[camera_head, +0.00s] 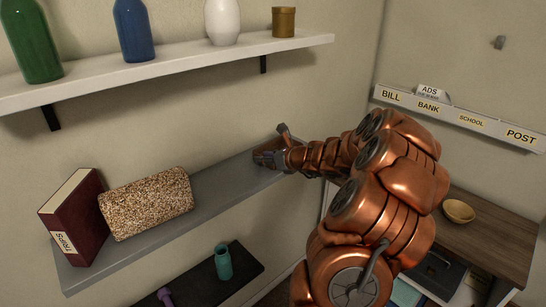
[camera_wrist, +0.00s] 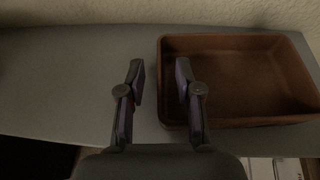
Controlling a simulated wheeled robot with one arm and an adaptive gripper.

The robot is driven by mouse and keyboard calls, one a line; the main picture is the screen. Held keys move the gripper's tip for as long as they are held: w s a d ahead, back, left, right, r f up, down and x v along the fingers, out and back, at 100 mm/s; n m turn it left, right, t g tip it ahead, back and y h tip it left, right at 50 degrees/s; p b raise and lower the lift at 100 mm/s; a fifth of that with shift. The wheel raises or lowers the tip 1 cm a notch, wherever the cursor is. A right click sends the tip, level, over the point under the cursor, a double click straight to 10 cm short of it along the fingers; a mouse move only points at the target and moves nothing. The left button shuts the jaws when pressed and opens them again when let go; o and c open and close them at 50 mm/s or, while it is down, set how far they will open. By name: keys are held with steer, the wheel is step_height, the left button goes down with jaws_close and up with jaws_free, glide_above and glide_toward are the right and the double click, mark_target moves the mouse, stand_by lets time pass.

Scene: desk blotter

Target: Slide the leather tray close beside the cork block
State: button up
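The cork block (camera_head: 147,203) lies tilted-looking on the grey shelf in the head view, left of my gripper. In the wrist view the leather tray (camera_wrist: 240,122) is a brown open box at the right of the shelf, and it looks empty. My gripper (camera_head: 268,157) is at the right part of the shelf. In the wrist view my gripper (camera_wrist: 160,80) is open, with its left finger outside the tray and its right finger overlapping the tray's left side. I cannot tell whether it touches.
A dark red book (camera_head: 72,215) stands left of the cork block. The grey shelf (camera_head: 226,193) is clear between block and gripper. A white shelf (camera_head: 170,65) with bottles hangs above. A lower dark shelf holds a teal cup (camera_head: 223,263).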

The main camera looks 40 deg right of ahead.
steer(key=shift+w+f, duration=0.2)
steer(key=shift+w, duration=0.4)
jaws_close()
